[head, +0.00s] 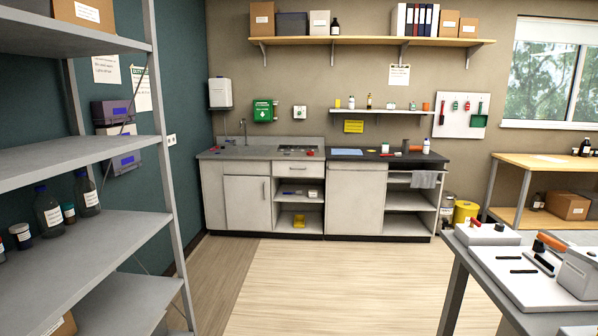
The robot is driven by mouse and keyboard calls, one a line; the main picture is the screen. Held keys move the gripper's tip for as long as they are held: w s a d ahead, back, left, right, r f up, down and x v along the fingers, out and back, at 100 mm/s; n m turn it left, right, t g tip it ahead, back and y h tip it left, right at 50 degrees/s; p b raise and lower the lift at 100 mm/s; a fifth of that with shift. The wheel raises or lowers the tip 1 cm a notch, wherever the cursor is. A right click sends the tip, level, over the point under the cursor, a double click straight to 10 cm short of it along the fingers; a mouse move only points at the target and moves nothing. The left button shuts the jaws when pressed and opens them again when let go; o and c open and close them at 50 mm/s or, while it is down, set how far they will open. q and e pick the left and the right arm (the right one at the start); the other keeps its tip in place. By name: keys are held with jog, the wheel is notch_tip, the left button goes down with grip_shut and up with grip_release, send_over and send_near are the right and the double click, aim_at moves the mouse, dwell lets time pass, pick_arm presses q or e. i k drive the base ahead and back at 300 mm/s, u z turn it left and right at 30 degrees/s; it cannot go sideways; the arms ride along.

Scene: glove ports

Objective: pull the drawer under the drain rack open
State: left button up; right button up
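A grey counter with a sink (243,150) stands against the far wall, across the room. A dark, low rack (297,149) that looks like the drain rack sits on the counter right of the sink. A pale drawer (290,170) with a small dark handle is directly under it. The drawer front looks flush with the cabinet, so it appears closed. A red item (309,153) lies at the rack's front edge. Neither of my grippers is in view.
Open shelves (299,204) below the drawer hold small items. A hinged cabinet door (247,203) is to the left. A metal shelving unit (70,158) stands close on the left, and a table with equipment (520,275) on the right. The wooden floor (330,285) between is clear.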

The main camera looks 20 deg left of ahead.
aim_at(286, 168)
jog(key=u, duration=0.15)
jog(key=i, duration=0.85)
jog(key=u, duration=0.5)
jog(key=i, duration=2.25)
jog(key=z, duration=0.25)
jog(key=i, duration=2.05)
jog(key=z, duration=0.5)
